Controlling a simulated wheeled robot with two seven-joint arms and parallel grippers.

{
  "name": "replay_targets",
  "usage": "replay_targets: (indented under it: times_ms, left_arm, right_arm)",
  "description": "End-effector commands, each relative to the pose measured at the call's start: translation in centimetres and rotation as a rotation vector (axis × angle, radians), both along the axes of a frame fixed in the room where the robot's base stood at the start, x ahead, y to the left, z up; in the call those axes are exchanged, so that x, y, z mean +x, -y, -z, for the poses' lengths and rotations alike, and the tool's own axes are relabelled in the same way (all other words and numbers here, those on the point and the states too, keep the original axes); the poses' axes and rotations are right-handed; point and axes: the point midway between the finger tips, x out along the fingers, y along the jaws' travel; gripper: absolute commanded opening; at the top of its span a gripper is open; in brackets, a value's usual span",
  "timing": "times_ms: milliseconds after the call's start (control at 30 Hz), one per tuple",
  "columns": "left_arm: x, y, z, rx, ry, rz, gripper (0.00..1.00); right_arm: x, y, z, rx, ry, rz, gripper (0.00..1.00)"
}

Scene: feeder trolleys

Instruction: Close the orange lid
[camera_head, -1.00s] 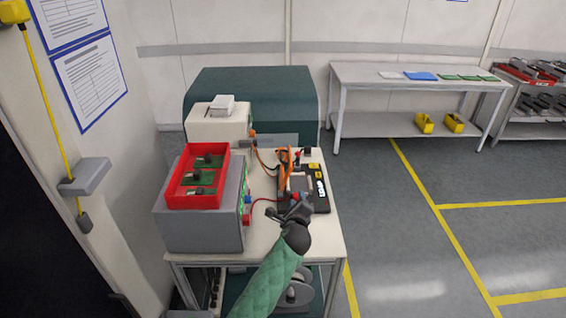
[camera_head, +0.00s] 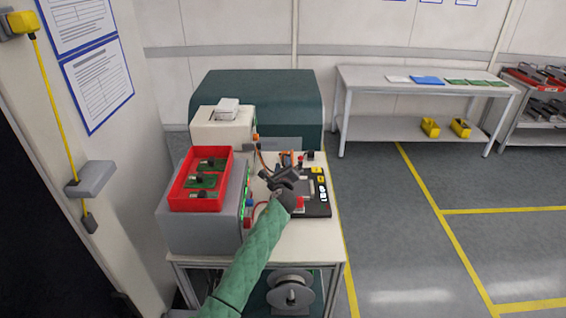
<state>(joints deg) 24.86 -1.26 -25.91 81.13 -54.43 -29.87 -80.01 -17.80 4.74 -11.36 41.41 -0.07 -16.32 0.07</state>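The orange lid (camera_head: 287,155) belongs to the black test fixture (camera_head: 317,209) on the white table. Only a small orange part shows behind my gripper, so I cannot tell how far the lid is tilted. My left gripper (camera_head: 277,179) is over the left part of the fixture, in front of the lid. Its fingers are dark and small, and I cannot tell whether they are open or touch the lid. My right gripper is not in view.
A red tray (camera_head: 228,162) with green boards sits on a grey box (camera_head: 205,236) left of the fixture. A white printer (camera_head: 222,125) stands behind. The table's front (camera_head: 290,248) is clear. A bench (camera_head: 380,78) stands at the back right.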

Motion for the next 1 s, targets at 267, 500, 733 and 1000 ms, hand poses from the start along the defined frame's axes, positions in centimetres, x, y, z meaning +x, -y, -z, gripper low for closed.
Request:
replay_targets:
  times_ms: [267, 500, 733, 1000]
  left_arm:
    - [0.89, -0.05, 0.03, 0.000, -0.001, -0.001, 0.32]
    - [0.85, -0.03, 0.03, 0.000, -0.001, -0.001, 0.14]
    - [0.82, -0.06, 0.20, 0.000, -0.002, -0.001, 0.00]
    - [0.87, -0.06, 0.41, 0.001, -0.005, -0.001, 0.00]
  right_arm:
    - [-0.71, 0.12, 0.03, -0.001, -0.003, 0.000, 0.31]
    - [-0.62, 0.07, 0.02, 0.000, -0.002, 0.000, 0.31]
    - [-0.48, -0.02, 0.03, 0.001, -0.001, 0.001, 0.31]
    - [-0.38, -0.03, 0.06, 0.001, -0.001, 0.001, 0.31]
